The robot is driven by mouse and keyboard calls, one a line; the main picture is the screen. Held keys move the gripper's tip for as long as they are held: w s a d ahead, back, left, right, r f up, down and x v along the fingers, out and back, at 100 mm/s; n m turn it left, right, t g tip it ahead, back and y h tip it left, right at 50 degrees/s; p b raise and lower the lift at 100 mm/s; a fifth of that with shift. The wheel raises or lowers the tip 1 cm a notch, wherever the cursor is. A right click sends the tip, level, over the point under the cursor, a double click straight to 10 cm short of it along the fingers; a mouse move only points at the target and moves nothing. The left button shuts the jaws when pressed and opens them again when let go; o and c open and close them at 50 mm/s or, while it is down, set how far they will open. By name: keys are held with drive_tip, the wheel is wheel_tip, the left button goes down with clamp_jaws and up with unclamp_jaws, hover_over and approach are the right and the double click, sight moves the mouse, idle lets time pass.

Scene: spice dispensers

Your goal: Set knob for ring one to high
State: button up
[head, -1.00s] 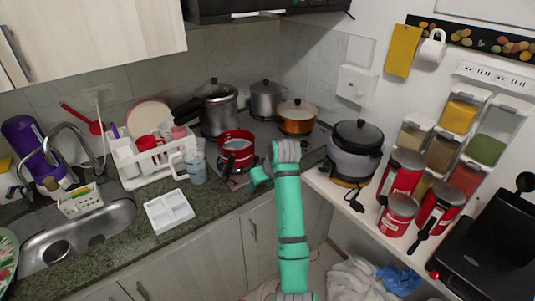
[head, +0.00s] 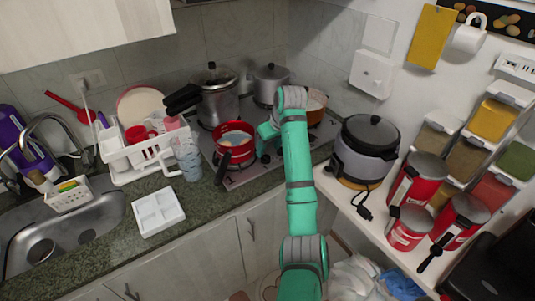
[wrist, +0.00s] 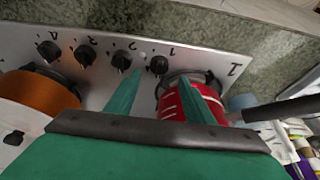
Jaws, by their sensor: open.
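In the wrist view, a row of black knobs runs along the metal cooktop panel (wrist: 205,55), with printed numerals between them. The rightmost knob (wrist: 158,65) has a "1" printed beside it. My gripper (wrist: 161,76) is open and empty. In the picture its fingertips lie either side of that knob; whether they touch it is unclear. Its pointer setting is too small to read. In the head view, my gripper (head: 267,132) is low over the cooktop (head: 240,178), to the right of the red pot; the knobs are too small or hidden there.
The red pot (head: 233,150) stands close left of my gripper; it also shows behind the right finger in the wrist view (wrist: 209,107). An orange pot (head: 316,105) is partly behind my arm. Steel pots (head: 218,100) stand at the back. A rice cooker (head: 362,160) is at right.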

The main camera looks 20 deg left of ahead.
sight(266, 156)
drive_tip(key=shift+x, duration=2.75)
drive_tip(key=c, duration=1)
